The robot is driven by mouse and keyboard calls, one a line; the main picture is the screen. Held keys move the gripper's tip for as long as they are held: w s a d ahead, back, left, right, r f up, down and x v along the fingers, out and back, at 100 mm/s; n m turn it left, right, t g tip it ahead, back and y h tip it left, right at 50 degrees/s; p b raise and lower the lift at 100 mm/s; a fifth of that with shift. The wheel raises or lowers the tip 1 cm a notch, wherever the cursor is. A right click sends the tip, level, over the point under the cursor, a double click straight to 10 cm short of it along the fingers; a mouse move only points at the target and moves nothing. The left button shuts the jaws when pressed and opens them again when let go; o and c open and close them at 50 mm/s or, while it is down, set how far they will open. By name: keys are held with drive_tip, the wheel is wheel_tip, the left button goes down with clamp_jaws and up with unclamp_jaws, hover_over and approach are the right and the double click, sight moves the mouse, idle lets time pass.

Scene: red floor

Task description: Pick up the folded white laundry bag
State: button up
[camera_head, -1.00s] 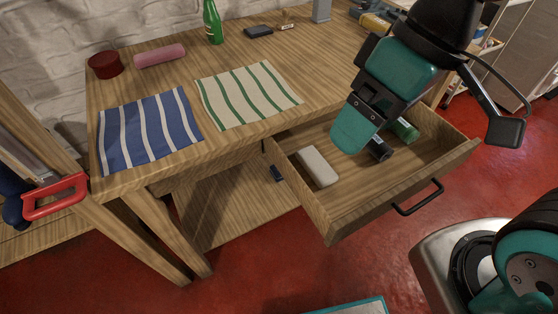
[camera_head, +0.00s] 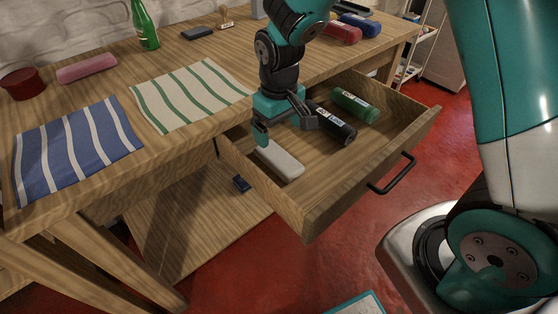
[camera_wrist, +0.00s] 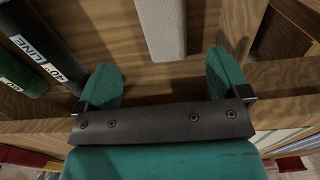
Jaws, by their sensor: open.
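The folded white laundry bag (camera_head: 280,163) appears as a pale, rounded, oblong bundle lying flat in the open drawer, near its left wall. In the wrist view the white bundle (camera_wrist: 163,28) shows at the top, just beyond my fingertips and between their lines. My gripper (camera_head: 283,128) points down into the drawer over the far end of the bundle. In the wrist view my gripper (camera_wrist: 165,72) has its two teal fingers wide apart with nothing between them. The bundle's far end is partly hidden by the gripper in the head view.
The wooden drawer (camera_head: 345,192) has a black handle (camera_head: 392,174) at its front. A black bottle (camera_head: 335,124) and a green one (camera_head: 354,104) lie right of the bundle. Striped blue (camera_head: 75,150) and green (camera_head: 190,95) cloths lie on the tabletop, left of the drawer.

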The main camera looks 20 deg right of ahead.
sight(280, 158)
wheel_tip(280, 158, down, 3)
drive_tip(key=shift+f, duration=0.1)
drive_tip(key=f, duration=0.4)
drive_tip(key=shift+s+a+f, duration=0.15)
drive_tip(key=shift+s, duration=0.25)
drive_tip(key=shift+f, duration=0.5)
drive_tip(key=c, duration=1)
